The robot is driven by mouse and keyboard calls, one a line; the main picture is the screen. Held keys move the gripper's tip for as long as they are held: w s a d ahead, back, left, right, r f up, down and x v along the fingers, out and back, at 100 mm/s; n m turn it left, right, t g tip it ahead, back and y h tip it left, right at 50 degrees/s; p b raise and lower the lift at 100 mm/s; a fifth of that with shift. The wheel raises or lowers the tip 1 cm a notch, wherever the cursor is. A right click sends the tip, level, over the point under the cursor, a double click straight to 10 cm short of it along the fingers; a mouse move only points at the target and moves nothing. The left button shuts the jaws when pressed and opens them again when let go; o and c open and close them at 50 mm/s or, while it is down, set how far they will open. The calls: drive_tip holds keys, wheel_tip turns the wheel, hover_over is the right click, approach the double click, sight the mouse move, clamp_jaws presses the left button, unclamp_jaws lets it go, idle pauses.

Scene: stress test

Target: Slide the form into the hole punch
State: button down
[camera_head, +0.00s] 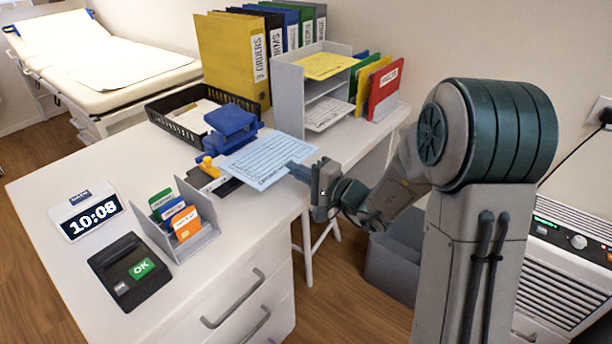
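The form (268,158) is a light blue printed sheet, held roughly level near the right edge of the white desk. My gripper (303,172) is shut on the form's near right corner, coming from the right. The hole punch (230,126) is a blue device on the desk, just beyond the form's far left edge. The form's far left edge lies close to the punch; I cannot tell whether it is inside the slot. A black device with a yellow knob (208,168) stands left of the form, partly hidden by it.
A black tray (163,112) stands behind the punch. A grey shelf (287,90) with papers and a row of binders (232,60) stand at the back. A card holder (196,240), clock (86,212) and OK terminal (128,272) occupy the front left. The desk's far left is clear.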

sight(279, 162)
drive_tip(key=shift+b+x, duration=1.25)
drive_tip(key=shift+x, duration=1.05)
drive_tip(key=shift+f, duration=0.15)
drive_tip(key=shift+w+a+b, duration=0.25)
drive_tip(key=shift+a+b, duration=0.25)
drive_tip(key=shift+b, duration=0.05)
drive_tip(key=c, duration=1.6)
unclamp_jaws()
drive_tip(key=v, duration=1.4)
drive_tip(key=shift+p, duration=0.35)
